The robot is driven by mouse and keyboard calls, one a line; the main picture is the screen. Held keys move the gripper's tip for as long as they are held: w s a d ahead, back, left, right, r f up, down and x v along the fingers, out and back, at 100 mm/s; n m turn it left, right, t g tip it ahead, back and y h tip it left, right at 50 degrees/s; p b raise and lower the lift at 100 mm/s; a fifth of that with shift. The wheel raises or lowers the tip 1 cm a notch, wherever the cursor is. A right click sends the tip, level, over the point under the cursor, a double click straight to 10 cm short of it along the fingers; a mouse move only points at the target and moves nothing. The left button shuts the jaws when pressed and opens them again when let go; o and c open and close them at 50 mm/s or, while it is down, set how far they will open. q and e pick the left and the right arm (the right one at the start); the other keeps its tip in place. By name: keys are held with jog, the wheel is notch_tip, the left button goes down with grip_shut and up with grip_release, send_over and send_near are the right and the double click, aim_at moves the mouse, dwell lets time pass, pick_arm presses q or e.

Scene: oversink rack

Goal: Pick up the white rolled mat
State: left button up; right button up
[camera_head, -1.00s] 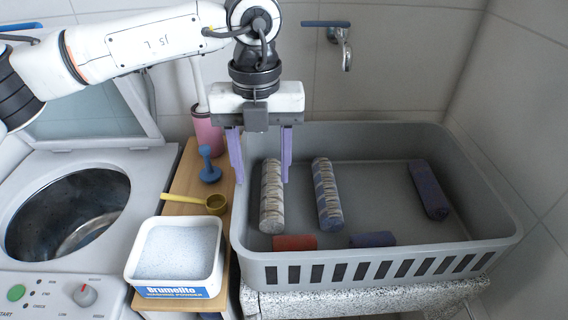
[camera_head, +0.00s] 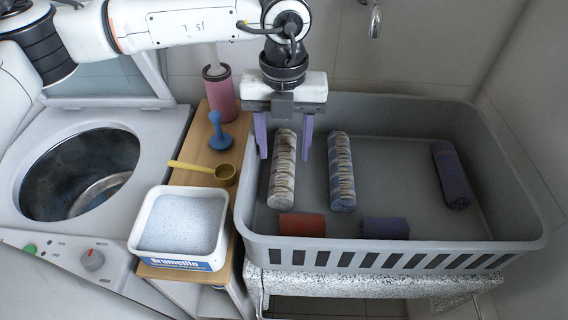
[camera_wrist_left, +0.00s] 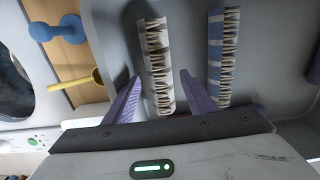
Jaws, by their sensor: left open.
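The whitish rolled mat with brown-grey bands (camera_head: 282,180) lies lengthwise on the left side of the grey tub's floor. My left gripper (camera_head: 284,157) is open above its far half, with one purple finger on each side. In the left wrist view this mat (camera_wrist_left: 158,70) lies between the two spread fingers (camera_wrist_left: 160,75), apart from both; how far the fingertips are above the tub floor is hard to tell. My right gripper is not in view.
The grey tub (camera_head: 395,245) also holds a blue-and-white roll (camera_head: 342,172), a red roll (camera_head: 302,225), a dark blue roll (camera_head: 385,229) and a dark purple roll (camera_head: 450,175). A wooden shelf with a powder box (camera_head: 180,225), yellow scoop (camera_head: 224,173) and blue-handled item (camera_head: 219,135) stands left.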

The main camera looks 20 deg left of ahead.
aim_at(284, 158)
pick_arm(q)
jog(key=shift+f, duration=1.95)
jog(key=c, duration=0.9)
jog(key=shift+o, duration=0.2)
jog(key=shift+r, duration=0.1)
notch_tip(284, 158, up, 18)
jog(key=shift+b, duration=0.45)
